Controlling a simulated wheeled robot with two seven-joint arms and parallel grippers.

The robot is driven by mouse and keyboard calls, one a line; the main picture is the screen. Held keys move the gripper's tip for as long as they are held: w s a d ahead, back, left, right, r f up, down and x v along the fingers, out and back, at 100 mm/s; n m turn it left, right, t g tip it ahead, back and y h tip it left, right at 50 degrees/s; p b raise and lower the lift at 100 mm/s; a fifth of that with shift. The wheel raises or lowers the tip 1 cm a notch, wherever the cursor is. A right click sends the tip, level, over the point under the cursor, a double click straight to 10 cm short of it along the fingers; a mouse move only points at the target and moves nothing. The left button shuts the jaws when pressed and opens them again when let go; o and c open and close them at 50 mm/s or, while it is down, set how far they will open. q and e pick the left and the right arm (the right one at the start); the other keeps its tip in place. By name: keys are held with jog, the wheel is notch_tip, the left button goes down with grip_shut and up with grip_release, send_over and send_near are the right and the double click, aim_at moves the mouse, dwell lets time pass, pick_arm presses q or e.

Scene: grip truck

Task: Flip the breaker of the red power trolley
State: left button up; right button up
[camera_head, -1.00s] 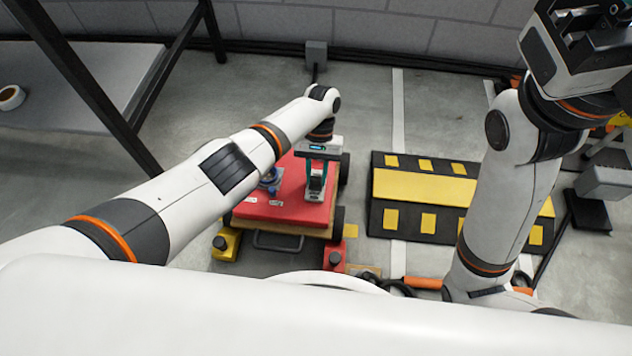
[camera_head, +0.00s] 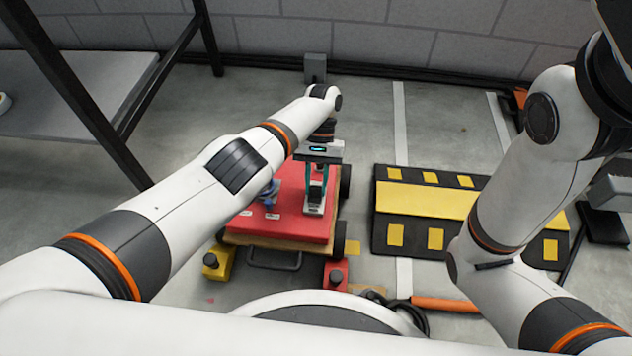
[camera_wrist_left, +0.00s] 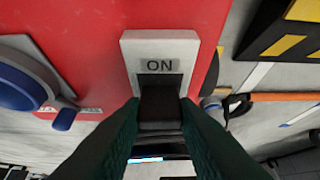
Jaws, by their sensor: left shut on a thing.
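The red power trolley (camera_head: 285,222) stands on the floor at the middle, a low cart with black wheels. On its red top is the breaker, a pale plate (camera_head: 314,208) with a black lever. In the left wrist view the breaker plate (camera_wrist_left: 147,46) carries an "ON" label above the black lever (camera_wrist_left: 160,103). My left gripper (camera_head: 316,188) reaches down onto the breaker from above, its dark green fingers shut on the lever; the fingers also show in the left wrist view (camera_wrist_left: 160,120). The lever's lower part is hidden. My right gripper is out of view.
A blue round fitting (camera_head: 268,193) sits beside the breaker on the trolley top. A black and yellow ramp (camera_head: 425,203) lies to the right. A yellow block (camera_head: 218,262) and a red block (camera_head: 337,275) are near the trolley's front. A grey table (camera_head: 75,85) stands at the left.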

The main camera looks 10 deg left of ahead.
pick_arm(q)
jog(key=o, duration=1)
jog(key=shift+w+r, duration=0.35)
jog(key=b+v, duration=0.5)
jog(key=v, duration=0.1)
jog(key=shift+r+b, duration=0.2)
jog(key=shift+b, duration=0.2)
jog(key=shift+w, duration=0.1)
